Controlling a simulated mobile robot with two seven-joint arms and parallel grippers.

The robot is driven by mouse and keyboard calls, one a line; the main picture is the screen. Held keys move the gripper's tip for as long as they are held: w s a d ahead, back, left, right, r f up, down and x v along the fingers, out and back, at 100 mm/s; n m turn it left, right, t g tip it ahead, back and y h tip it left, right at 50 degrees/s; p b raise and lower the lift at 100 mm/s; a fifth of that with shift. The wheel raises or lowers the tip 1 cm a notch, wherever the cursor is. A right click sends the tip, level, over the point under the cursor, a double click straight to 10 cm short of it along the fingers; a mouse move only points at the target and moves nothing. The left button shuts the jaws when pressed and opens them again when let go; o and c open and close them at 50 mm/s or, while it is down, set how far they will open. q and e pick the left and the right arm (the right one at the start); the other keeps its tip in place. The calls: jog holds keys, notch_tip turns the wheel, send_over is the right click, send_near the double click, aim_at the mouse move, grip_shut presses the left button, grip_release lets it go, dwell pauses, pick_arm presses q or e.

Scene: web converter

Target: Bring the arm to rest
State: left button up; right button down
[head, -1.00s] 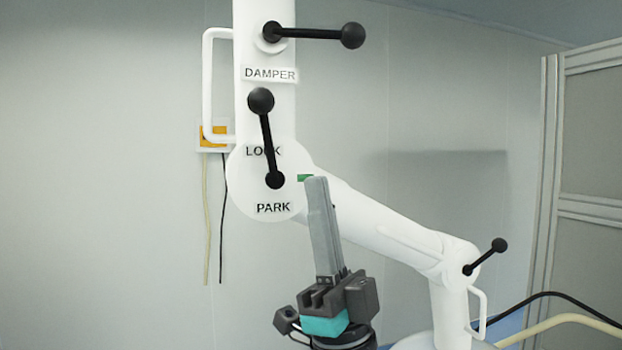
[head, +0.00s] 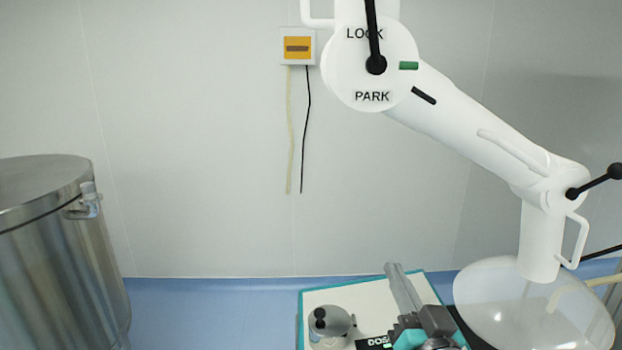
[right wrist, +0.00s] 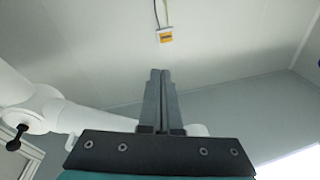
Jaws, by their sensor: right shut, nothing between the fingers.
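The white jointed arm (head: 470,118) crosses the right half of the head view, sloping down from its round joint to an elbow. The joint's black lever (head: 373,35) points up across the LOCK label; PARK (head: 372,96) is below the pivot. A green mark (head: 408,66) sits right of the pivot; a black mark (head: 424,96) on the link lies lower, out of line with it. A clear hood (head: 530,300) hangs below the elbow. My right gripper (head: 393,268) is shut and empty, low in the head view, apart from the arm. In the right wrist view its fingers (right wrist: 160,74) are together.
A steel drum (head: 60,260) stands at left. A teal-edged white board (head: 340,293) with a small knobbed grey device (head: 330,325) is beneath my right gripper. A wall box (head: 298,47) has two hanging cords. A grip handle (head: 578,240) and black lever (head: 600,180) are at the elbow.

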jog(key=s+d+f+n+g+h, duration=0.1)
jog(key=s+f+g, duration=0.35)
jog(key=f, duration=0.45)
jog(key=s+f+n+g, duration=0.1)
jog(key=s+f+g, duration=0.35)
jog(key=f, duration=0.35)
jog(key=s+d+f+n+g+h, duration=0.1)
jog(key=s+f+g, duration=0.25)
jog(key=s, duration=0.45)
jog(key=s+d+f+n+g, duration=0.1)
jog(key=s+f+g, duration=0.2)
jog(key=s+f, duration=0.35)
jog(key=s+f+g+b, duration=0.15)
jog(key=f+b, duration=0.25)
jog(key=f, duration=1)
jog(key=s+f+b, duration=0.2)
jog(key=f+b, duration=0.1)
jog(key=f, duration=1.1)
jog(key=s+d+f+b, duration=0.1)
jog(key=s+f+b, duration=0.2)
jog(key=s+f, duration=0.4)
jog(key=s+d+f+g+b, duration=0.1)
jog(key=s+f+b, duration=0.2)
jog(key=s+f, duration=0.5)
notch_tip(320, 180, down, 5)
jog(key=shift+s+d+f+b, duration=0.1)
jog(key=shift+s+d+b, duration=0.15)
jog(key=shift+b, duration=0.1)
